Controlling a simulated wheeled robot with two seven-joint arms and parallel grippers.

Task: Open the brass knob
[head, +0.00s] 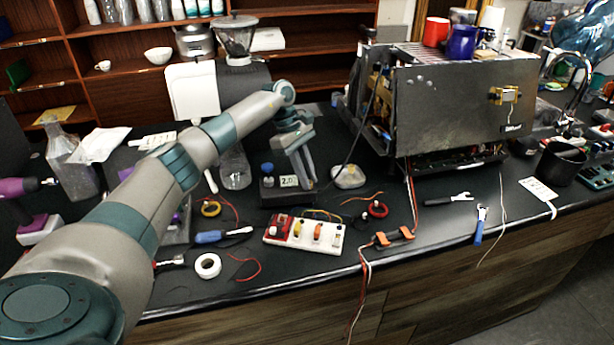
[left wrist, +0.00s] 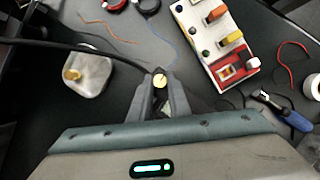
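A small round brass knob (left wrist: 160,81) shows between the fingertips of my left gripper (left wrist: 160,85) in the left wrist view. Both fingertips lie close against its sides, and the gripper looks shut on it. In the head view my left gripper (head: 300,178) points down at a black box (head: 272,194) with a "2.0" label. The fingers hide the knob there. A second brass-coloured piece (left wrist: 73,74) sits on a pale rounded block (left wrist: 90,72) to the left in the left wrist view, apart from the gripper. My right gripper is not in view.
A white strip with coloured switches (head: 303,234) lies in front of the box. A screwdriver (head: 222,235), tape rolls and loose wires lie around it. The opened brewer (head: 460,105) stands at the right. A dark cable runs close to the gripper. A glass flask (head: 235,170) stands left.

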